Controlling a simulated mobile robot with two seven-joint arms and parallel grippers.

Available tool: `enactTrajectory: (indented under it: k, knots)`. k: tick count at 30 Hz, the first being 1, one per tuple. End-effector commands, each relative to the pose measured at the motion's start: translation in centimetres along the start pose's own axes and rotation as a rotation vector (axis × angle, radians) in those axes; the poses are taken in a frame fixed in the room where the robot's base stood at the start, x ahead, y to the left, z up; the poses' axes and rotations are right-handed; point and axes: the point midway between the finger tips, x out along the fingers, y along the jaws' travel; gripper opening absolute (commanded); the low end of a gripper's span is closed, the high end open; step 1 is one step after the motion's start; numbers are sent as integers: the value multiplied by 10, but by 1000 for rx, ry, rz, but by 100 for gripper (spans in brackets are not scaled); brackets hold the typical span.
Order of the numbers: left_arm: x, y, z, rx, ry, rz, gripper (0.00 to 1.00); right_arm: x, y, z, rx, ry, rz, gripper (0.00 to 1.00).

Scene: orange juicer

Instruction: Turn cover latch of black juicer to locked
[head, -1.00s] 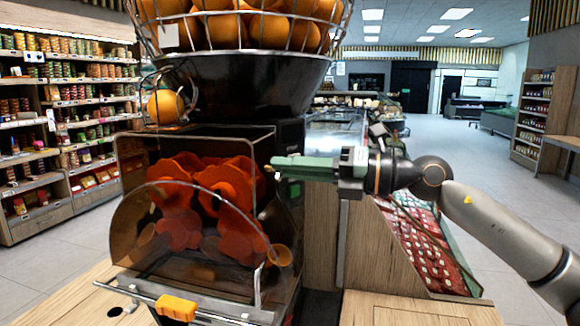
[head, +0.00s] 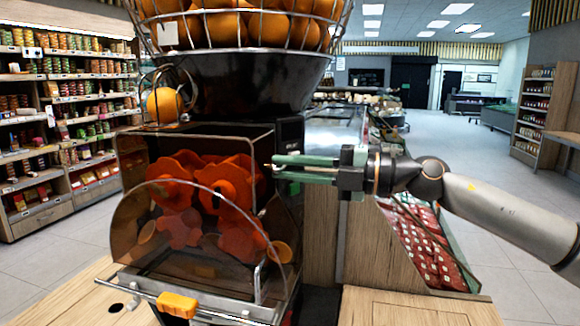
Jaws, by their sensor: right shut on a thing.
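The black juicer (head: 235,85) stands at the left centre, with a transparent front cover (head: 140,222) over red-orange pressing drums (head: 230,185). My right gripper (head: 277,167) reaches in from the right, its green fingers level at the upper right edge of the cover. It is shut on the small cover latch there. The latch is mostly hidden by the fingertips, so its turned position cannot be told. My left gripper is not in view.
A wire basket of oranges (head: 240,30) tops the juicer, and one orange (head: 163,104) sits in the feed. A yellow-orange handle piece (head: 177,305) is on the front bar. Shop shelves (head: 65,125) stand at left; open floor lies at right.

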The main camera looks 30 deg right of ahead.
Motion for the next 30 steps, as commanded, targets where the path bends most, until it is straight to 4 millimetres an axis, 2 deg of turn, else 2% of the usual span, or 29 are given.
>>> enactTrajectory:
  k: [14, 15, 22, 30]
  knots:
    - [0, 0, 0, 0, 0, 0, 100, 0, 0, 0, 14, 0, 0, 0]
    - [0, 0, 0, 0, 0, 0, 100, 0, 0, 0, 14, 0, 0, 19]
    - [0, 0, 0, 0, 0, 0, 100, 0, 0, 0, 12, 0, 0, 45]
    - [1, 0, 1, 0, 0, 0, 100, 0, -1, 0, 11, 0, 0, 45]
